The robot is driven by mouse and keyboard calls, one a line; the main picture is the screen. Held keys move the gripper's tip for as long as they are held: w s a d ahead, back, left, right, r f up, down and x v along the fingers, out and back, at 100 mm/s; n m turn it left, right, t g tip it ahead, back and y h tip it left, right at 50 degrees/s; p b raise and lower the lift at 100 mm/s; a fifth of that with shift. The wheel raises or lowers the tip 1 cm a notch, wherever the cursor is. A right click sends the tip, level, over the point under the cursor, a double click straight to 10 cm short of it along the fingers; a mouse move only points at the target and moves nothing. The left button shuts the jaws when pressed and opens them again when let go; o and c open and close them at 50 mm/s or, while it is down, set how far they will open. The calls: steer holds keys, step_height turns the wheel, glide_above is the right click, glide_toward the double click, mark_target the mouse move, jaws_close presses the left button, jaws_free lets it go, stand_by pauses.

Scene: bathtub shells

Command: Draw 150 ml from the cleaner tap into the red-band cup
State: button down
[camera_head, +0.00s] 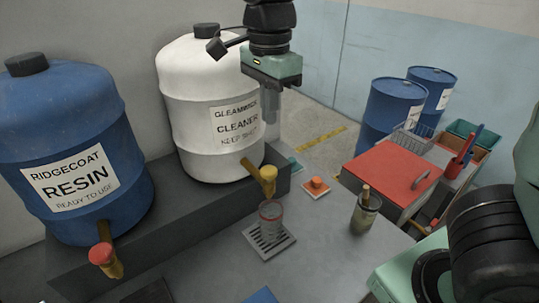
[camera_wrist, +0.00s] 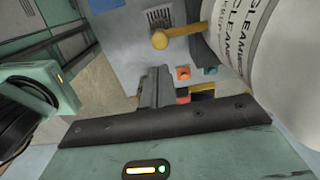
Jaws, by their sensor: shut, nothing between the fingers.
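The red-band cup (camera_head: 270,219) is clear, with a red band near its rim. It stands upright on a slotted drain grate (camera_head: 281,242), under the cleaner tap (camera_head: 266,180). I cannot tell its liquid level. The tap has a yellow knob and brass body, and comes from the white cleaner drum (camera_head: 211,112). No stream shows clearly. The tap's yellow knob also shows in the wrist view (camera_wrist: 160,40). My gripper (camera_head: 270,119) is shut and empty, pointing down in front of the drum's right side, above and apart from the tap. Its fingers show in the wrist view (camera_wrist: 156,85).
A blue resin drum (camera_head: 75,140) with a red-knobbed tap (camera_head: 103,256) stands left on the dark shelf (camera_head: 165,222). An orange button (camera_head: 316,183) and a pot with a brush (camera_head: 365,214) are right of the cup.

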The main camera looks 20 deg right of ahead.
mark_target(270, 169)
step_height(270, 169, down, 11)
steer(key=shift+f+p, duration=0.2)
steer(key=shift+p, duration=0.6)
